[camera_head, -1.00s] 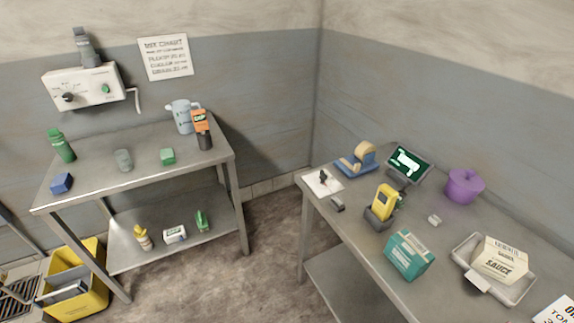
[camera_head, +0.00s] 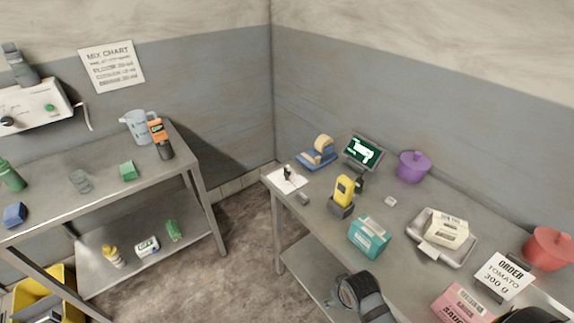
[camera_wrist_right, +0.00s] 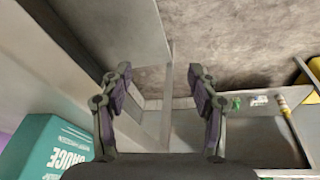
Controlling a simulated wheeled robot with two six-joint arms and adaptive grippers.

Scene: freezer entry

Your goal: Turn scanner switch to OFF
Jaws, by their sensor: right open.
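The yellow scanner (camera_head: 345,187) stands upright in a dark cradle on the right-hand steel table in the head view. I cannot make out its switch or the switch's setting. A small screen (camera_head: 363,152) behind it shows a white scanner picture on green. My right gripper (camera_wrist_right: 160,75) is open and empty in the wrist view, with its two fingers spread apart. The teal box (camera_wrist_right: 48,148) is at lower left there. The scanner does not show in the wrist view. My right arm comes in at the bottom of the head view, apart from the scanner. My left gripper is out of view.
A red pot (camera_head: 549,249) stands farther right. A second steel table (camera_head: 102,190) holds bottles and a jug.

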